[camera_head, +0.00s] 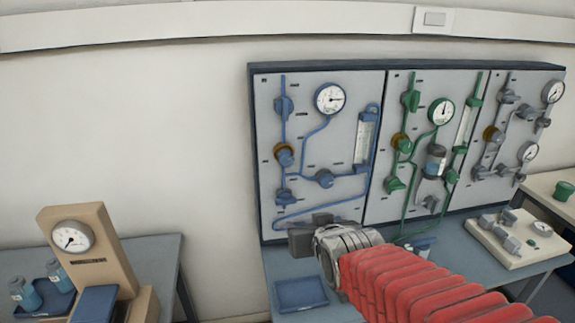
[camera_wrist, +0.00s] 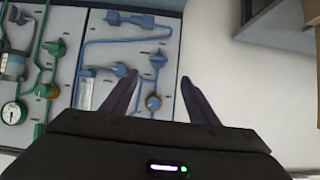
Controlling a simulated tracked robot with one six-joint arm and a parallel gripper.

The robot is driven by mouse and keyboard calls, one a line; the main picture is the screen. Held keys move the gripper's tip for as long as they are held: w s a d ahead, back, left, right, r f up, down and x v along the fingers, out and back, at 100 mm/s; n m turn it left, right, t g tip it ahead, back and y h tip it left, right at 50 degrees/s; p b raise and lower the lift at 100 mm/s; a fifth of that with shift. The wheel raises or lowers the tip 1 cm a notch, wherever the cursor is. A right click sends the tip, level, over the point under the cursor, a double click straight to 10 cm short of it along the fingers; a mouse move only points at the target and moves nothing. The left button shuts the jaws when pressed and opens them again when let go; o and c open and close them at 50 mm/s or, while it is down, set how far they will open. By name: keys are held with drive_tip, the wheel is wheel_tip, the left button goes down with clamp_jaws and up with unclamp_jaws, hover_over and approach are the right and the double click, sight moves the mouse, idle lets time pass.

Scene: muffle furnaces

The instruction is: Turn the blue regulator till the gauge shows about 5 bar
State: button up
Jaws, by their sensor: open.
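The blue regulator (camera_head: 285,156), a blue knob with a brass-coloured ring, sits on the left panel's blue pipework. It also shows in the wrist view (camera_wrist: 153,102), between my fingers in the picture. The round white blue-line gauge (camera_head: 330,98) is up and right of it; its needle points roughly right, but the numbers are too small to read. The wrist view does not show this gauge. My gripper (camera_head: 305,232) is open and empty, below and slightly right of the regulator in the head view. Its two dark fingers spread apart in the wrist view (camera_wrist: 158,80); no contact with the regulator shows.
Blue valves (camera_head: 284,107) and a flow tube (camera_head: 365,138) surround the regulator. Green pipework (camera_head: 411,100) and a grey-piped panel stand to the right. A blue tray (camera_head: 301,293) lies on the bench below. A beige gauge stand (camera_head: 95,240) is at left.

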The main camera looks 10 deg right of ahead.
drive_tip(key=w+r+t, duration=0.2)
drive_tip(key=w+t, duration=0.4)
drive_tip(key=w, duration=0.3)
drive_tip(key=shift+w+r, duration=0.35)
